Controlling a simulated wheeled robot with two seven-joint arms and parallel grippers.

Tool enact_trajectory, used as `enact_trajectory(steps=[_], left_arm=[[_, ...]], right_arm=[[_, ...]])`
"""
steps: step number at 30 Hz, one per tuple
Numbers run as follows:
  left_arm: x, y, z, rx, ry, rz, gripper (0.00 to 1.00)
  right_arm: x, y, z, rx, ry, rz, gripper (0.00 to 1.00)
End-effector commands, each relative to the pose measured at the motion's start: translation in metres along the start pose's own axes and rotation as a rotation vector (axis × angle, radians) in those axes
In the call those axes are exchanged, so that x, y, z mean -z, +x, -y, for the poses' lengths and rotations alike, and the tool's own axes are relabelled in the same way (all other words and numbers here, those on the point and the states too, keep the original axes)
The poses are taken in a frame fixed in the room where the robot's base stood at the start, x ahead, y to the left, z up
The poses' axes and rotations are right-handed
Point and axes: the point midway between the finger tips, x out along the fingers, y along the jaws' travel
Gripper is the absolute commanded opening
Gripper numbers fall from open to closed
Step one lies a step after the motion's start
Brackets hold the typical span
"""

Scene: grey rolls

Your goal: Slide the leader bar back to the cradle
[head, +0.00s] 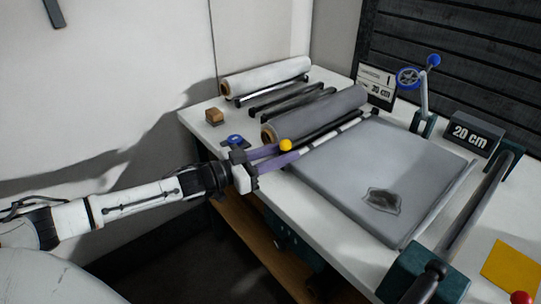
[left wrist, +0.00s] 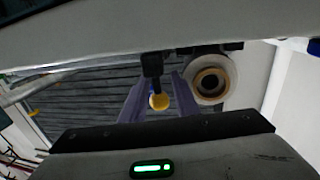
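The leader bar (head: 345,129) is a thin dark bar with pale bands along the back-left edge of the grey sheet (head: 350,175). A yellow knob (head: 285,145) shows at its near end. My left gripper (head: 290,151) has its purple fingers spread at the table's front edge, by the knob. In the left wrist view the yellow knob (left wrist: 159,102) appears between the fingers, with gaps on both sides. The grey roll (head: 315,114) lies just behind the bar. I cannot clearly tell which part is the cradle. My right gripper is not in view.
A white roll (head: 265,77) and dark rails (head: 285,98) lie farther back. A wooden block (head: 214,116) and blue knob (head: 235,140) sit at the left edge. A crank (head: 410,78), a "20 cm" block (head: 473,134) and a green-ended bar (head: 475,215) stand right.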

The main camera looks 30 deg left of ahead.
Motion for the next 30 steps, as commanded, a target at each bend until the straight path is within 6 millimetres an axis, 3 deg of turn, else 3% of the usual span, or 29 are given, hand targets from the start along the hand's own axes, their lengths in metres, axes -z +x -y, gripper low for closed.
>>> enact_trajectory(steps=[18, 30], left_arm=[[-0.001, -0.087, 0.001, 0.003, 0.0, 0.005, 0.28], [0.001, -0.1, 0.001, 0.002, 0.002, 0.001, 0.28]], right_arm=[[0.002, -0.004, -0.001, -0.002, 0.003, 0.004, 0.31], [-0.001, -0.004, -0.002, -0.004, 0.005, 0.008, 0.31]])
